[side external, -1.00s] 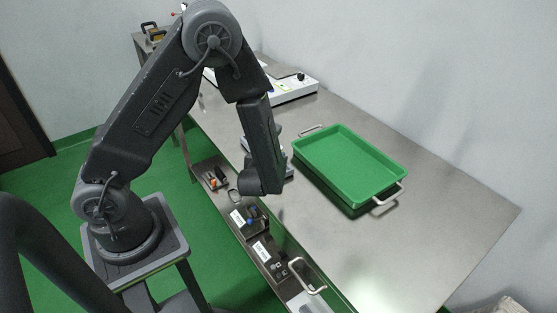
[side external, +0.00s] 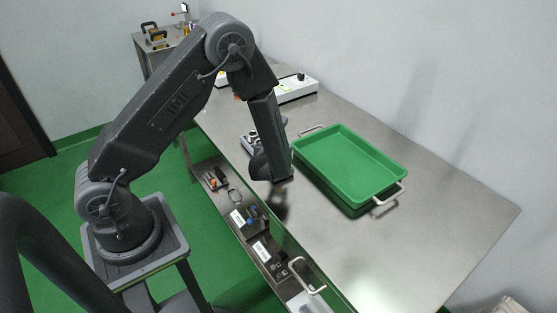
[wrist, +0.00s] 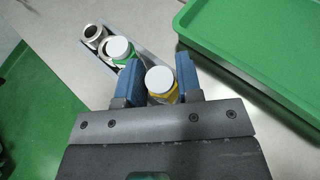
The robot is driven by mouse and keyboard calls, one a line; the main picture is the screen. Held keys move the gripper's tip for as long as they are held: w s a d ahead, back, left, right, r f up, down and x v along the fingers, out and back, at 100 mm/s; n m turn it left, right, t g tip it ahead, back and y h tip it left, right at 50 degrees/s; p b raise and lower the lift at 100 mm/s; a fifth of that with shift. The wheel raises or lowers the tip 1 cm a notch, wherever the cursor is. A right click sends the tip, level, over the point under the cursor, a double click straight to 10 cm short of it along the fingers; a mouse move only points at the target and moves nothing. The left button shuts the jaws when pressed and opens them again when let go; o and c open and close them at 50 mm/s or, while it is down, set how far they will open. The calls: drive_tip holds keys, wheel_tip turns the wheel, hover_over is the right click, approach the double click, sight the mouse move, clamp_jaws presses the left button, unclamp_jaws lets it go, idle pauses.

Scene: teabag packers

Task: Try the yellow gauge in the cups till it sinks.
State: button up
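The yellow gauge (wrist: 161,84), a cylinder with a white round top, stands between the two blue fingers of my gripper (wrist: 160,75) in the wrist view. Two metallic cups (wrist: 93,34) sit in a grey holder up and to the left. A green gauge (wrist: 119,49) with a white top is between them and my left finger. In the side external view my arm hides the gauges and part of the grey holder (side external: 248,142).
A green tray (side external: 350,163) with metal handles lies on the steel table (side external: 440,225), right of my gripper. A lower shelf (side external: 222,190) with small boxes and tools runs along the near edge. A white device (side external: 297,89) is at the back. The right of the table is clear.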

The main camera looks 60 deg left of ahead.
drive_tip(key=c, duration=0.5)
drive_tip(key=shift+r, duration=0.15)
drive_tip(key=shift+r, duration=0.6)
wheel_tip(320, 180, up, 2)
drive_tip(key=shift+r, duration=0.2)
drive_tip(key=s+a+r, duration=0.7)
drive_tip(key=s+a, duration=0.1)
drive_tip(key=shift+w+a+n+g+y, duration=0.65)
drive_tip(key=shift+w+a+n+g, duration=0.35)
drive_tip(key=shift+w+a, duration=0.5)
drive_tip(key=shift+w+a+n+g+y, duration=0.7)
drive_tip(key=shift+w+a+n+g, duration=0.3)
drive_tip(key=shift+w+a, duration=0.5)
drive_tip(key=shift+w+a+n+g+y, duration=0.65)
drive_tip(key=shift+w+a+n+g, duration=0.3)
drive_tip(key=shift+w+a, duration=0.55)
drive_tip(key=shift+d, duration=0.1)
